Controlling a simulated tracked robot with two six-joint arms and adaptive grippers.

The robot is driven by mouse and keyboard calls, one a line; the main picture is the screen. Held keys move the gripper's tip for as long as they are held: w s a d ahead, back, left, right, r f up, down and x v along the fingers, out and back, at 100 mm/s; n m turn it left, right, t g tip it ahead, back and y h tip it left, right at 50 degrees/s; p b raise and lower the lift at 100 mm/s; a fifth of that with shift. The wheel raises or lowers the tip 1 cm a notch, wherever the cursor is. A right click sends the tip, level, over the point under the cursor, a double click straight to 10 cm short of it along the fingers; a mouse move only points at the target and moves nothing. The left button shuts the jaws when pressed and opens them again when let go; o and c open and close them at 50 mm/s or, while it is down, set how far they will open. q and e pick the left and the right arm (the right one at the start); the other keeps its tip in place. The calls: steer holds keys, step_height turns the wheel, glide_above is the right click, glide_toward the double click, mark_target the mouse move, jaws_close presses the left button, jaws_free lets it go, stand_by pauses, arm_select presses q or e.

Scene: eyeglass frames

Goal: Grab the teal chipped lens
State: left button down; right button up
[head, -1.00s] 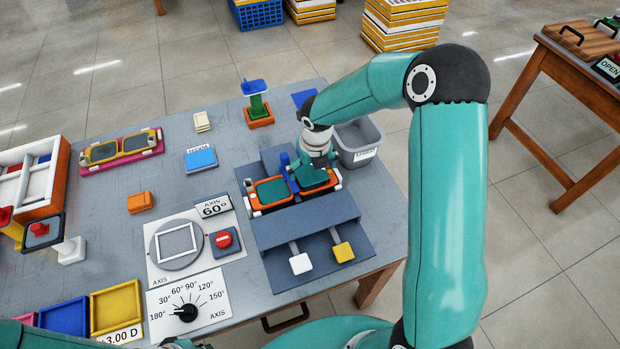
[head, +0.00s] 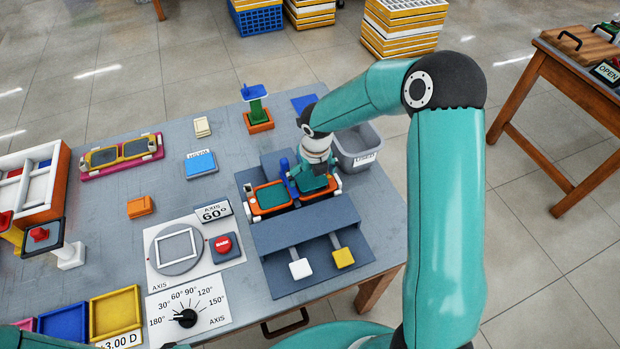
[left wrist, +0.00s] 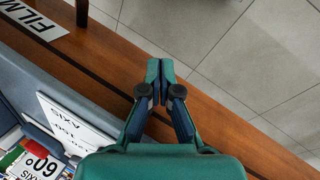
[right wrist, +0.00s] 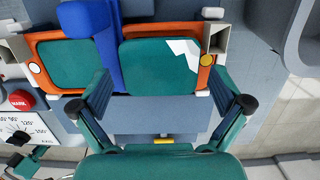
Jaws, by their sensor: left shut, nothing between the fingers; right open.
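The teal chipped lens (right wrist: 155,65) sits in the right half of an orange eyeglass frame (right wrist: 45,38), with a jagged white chip at its upper right corner. In the head view my right gripper (head: 315,184) is over that half and largely hides the lens. In the right wrist view my right gripper (right wrist: 160,85) is open, its fingers apart on either side of the lens, with nothing held. A second teal lens (right wrist: 65,65) fills the left half; it also shows in the head view (head: 271,197). My left gripper (left wrist: 160,72) is shut and empty, above the table's wooden edge.
A blue upright part (right wrist: 106,45) stands between the lenses, close to my right gripper's left finger. A grey bin (head: 358,150) is behind and right. A dark stand with white (head: 300,268) and yellow (head: 343,258) tabs lies in front.

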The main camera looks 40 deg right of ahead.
mark_target(311, 179)
steer(key=c, duration=0.8)
steer(key=shift+c, duration=0.3)
steer(key=shift+r, duration=0.15)
steer(key=shift+c, duration=0.7)
steer(key=shift+r, duration=0.3)
jaws_close()
step_height(311, 179, up, 20)
steer(key=shift+f, duration=0.15)
steer(key=c, duration=0.9)
jaws_free()
steer(key=o, duration=1.5)
